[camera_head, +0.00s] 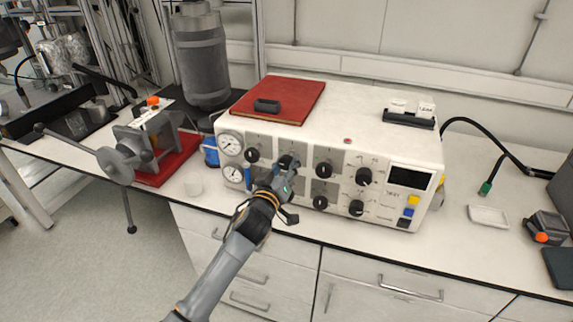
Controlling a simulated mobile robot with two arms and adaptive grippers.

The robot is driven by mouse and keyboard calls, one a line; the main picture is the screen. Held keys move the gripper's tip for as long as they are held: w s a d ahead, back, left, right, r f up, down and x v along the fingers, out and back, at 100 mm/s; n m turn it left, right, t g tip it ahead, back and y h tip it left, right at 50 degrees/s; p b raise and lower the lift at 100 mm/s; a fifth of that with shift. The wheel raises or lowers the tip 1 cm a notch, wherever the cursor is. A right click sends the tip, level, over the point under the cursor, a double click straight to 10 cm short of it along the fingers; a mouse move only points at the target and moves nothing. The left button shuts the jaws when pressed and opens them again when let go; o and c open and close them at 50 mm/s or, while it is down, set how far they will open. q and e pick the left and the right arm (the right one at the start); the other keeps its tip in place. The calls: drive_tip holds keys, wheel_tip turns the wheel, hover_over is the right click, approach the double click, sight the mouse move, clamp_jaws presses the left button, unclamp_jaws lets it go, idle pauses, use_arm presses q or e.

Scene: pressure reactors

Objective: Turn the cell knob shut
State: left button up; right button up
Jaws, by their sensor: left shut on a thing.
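A white control box (345,107) stands on the bench, with two rows of black knobs, two round gauges (231,144) and a dark display (409,178) on its front. My left gripper (287,164) is at the front panel, shut on a black knob (289,161) in the upper row, second from the left. The fingers hide part of this knob, so I cannot tell its angle. Other upper knobs (324,169) and lower knobs (320,202) show to the right. The knob labels are too small to read. My right gripper is not in view.
A red book (290,93) with a black object lies on the box, near a black holder (408,119). A clamp-like device (139,146) with a long handle stands left on a red base.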

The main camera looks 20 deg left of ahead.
use_arm(q)
drive_tip(key=shift+m, duration=0.3)
drive_tip(key=m, duration=0.3)
drive_tip(key=shift+m+p, duration=0.35)
drive_tip(key=shift+m, duration=0.05)
drive_tip(key=m, duration=0.4)
drive_tip(key=shift+a+r+p, duration=0.1)
drive_tip(key=shift+p, duration=0.2)
drive_tip(key=m, duration=0.5)
drive_tip(key=m+p, duration=0.1)
drive_tip(key=m, duration=0.3)
drive_tip(key=shift+a, duration=0.1)
drive_tip(key=shift+m, duration=0.4)
drive_tip(key=o, duration=1.2)
drive_tip(key=shift+c, duration=0.2)
